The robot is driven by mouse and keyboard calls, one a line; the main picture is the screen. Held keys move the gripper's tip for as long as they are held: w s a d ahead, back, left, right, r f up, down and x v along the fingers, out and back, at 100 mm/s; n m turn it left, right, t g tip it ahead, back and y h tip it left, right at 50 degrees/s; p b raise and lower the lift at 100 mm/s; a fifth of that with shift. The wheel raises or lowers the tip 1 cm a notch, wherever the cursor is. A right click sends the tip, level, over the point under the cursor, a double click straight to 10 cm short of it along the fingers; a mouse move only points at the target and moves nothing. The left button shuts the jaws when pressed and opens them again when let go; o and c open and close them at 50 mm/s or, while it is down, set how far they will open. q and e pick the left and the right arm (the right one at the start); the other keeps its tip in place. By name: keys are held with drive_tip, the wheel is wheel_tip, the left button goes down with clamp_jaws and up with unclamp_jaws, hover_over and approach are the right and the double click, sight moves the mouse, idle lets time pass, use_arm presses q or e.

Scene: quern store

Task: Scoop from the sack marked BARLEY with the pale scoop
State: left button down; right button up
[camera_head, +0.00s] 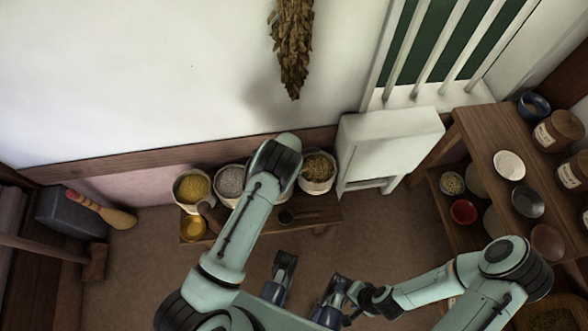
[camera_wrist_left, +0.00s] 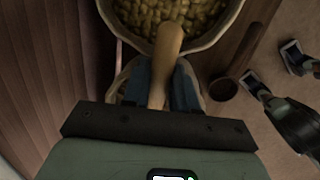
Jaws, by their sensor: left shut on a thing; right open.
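My left gripper is hidden behind its own arm in the head view. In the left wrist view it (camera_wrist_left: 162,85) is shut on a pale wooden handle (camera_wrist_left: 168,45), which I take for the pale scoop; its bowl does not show. The handle reaches over the near rim of a pale sack (camera_wrist_left: 212,40) of yellow-green grain. In the head view the right-hand sack (camera_head: 318,185) holds similar grain; beside it are a sack of grey-white grain (camera_head: 230,181) and one of yellow grain (camera_head: 191,187). No BARLEY mark is readable. My right gripper (camera_head: 310,280) is open and empty, in front of the bench.
A dark scoop (camera_head: 288,216) lies on the low bench (camera_head: 322,211). A white box-like stand (camera_head: 388,140) is right of the sacks, and shelves (camera_head: 490,140) with jars and bowls stand further right.

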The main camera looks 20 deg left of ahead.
use_arm(q)
drive_tip(key=shift+f+g+b, duration=0.1)
drive_tip(key=shift+g+b, duration=0.3)
drive_tip(key=shift+b, duration=0.15)
drive_tip(key=shift+r+g+p, duration=0.3)
drive_tip(key=shift+r+p, duration=0.25)
drive_tip(key=shift+r, duration=0.95)
drive_tip(key=shift+r+g+p, duration=0.3)
drive_tip(key=shift+r+p, duration=0.1)
drive_tip(key=shift+r, duration=0.95)
use_arm(e)
drive_tip(key=shift+s+r, duration=0.1)
drive_tip(key=shift+r, duration=0.1)
